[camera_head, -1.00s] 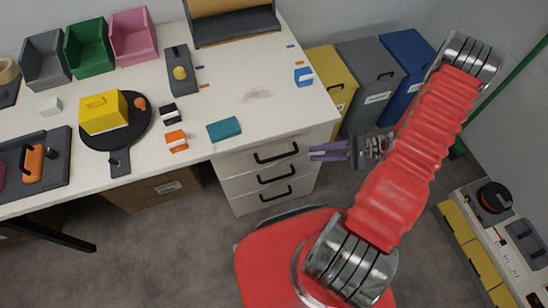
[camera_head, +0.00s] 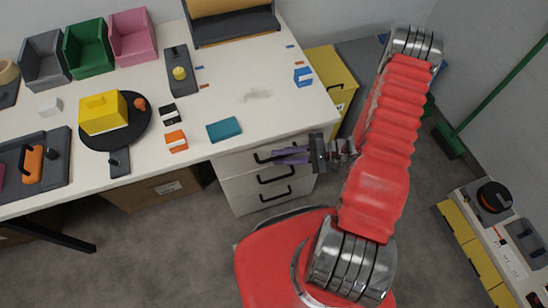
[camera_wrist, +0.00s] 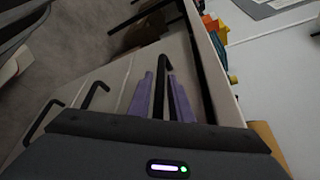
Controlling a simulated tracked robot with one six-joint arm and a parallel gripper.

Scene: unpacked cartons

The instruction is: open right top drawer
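The right-hand drawer unit under the white desk has three stacked white drawers with black bar handles. The top drawer (camera_head: 235,163) looks closed. My gripper (camera_head: 278,156) is at its front, with its purple fingers over the right part of the top handle (camera_head: 262,158). In the wrist view the fingers of my gripper (camera_wrist: 161,76) lie on either side of the black top handle (camera_wrist: 162,66). Narrow gaps seem to show beside the bar, so the gripper looks open around it. Contact with the handle cannot be made out.
The lower handles (camera_head: 275,178) are just below my gripper. A teal block (camera_head: 224,129) lies near the desk's front edge above the drawers. A yellow bin (camera_head: 330,75) stands right of the desk. The floor (camera_head: 185,240) in front of the drawers is mostly clear.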

